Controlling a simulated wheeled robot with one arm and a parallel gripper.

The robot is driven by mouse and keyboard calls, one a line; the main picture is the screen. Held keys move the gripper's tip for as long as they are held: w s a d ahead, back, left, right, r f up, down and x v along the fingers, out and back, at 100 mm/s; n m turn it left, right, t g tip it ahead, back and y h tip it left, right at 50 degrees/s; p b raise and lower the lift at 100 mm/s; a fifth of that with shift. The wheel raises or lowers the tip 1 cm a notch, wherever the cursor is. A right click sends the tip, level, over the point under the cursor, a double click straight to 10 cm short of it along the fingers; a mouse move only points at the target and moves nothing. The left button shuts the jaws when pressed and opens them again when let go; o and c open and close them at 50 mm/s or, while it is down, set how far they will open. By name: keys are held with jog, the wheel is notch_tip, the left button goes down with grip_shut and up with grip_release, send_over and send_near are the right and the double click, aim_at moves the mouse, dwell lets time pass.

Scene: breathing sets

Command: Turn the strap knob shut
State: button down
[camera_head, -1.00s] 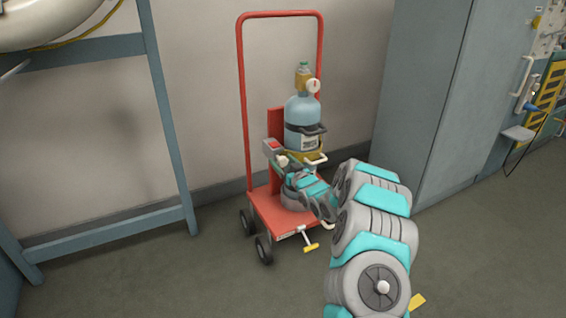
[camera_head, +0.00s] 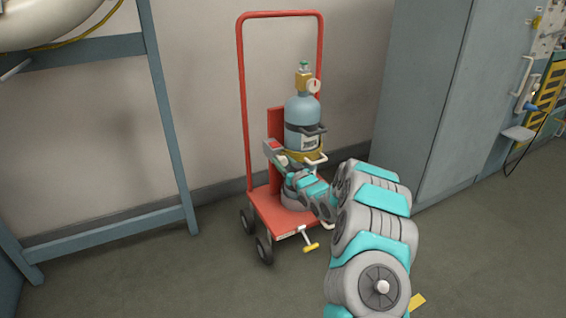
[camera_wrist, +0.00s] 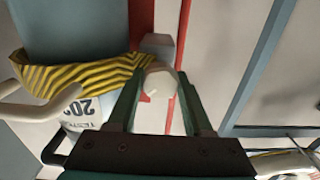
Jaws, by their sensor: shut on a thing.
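The cream strap knob (camera_wrist: 158,82) sits between the green fingers of my gripper (camera_wrist: 155,88) in the wrist view. The fingers are shut on it from both sides. A yellow-and-black striped strap (camera_wrist: 75,78) runs around the blue gas cylinder (camera_wrist: 75,30) and reaches the knob's side. In the head view, the cylinder (camera_head: 302,112) stands upright on a red trolley (camera_head: 262,212), with the yellow strap (camera_head: 308,158) around it. My gripper (camera_head: 276,152) is at the cylinder's left side there, and it hides the knob.
A brass valve with a gauge (camera_head: 313,86) tops the cylinder. A pale handle (camera_head: 318,160) sticks out in front. A blue-grey frame (camera_head: 168,110) stands left and a grey cabinet (camera_head: 425,90) right. The floor in front is clear.

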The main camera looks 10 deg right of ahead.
jog(key=shift+f+n+b, duration=0.1)
jog(key=shift+n+b, duration=0.2)
jog(key=shift+b, duration=0.05)
jog(key=n+b, duration=0.3)
jog(key=shift+f+n, duration=0.15)
jog(key=shift+n, duration=0.15)
jog(key=n+b, duration=0.4)
jog(key=shift+a+n+b, duration=0.1)
jog(key=shift+n+b, duration=0.3)
jog(key=shift+c, duration=1.5)
grip_release()
jog(key=shift+r, duration=0.2)
jog(key=shift+s, duration=0.1)
jog(key=v, duration=0.7)
jog(key=shift+s, duration=0.35)
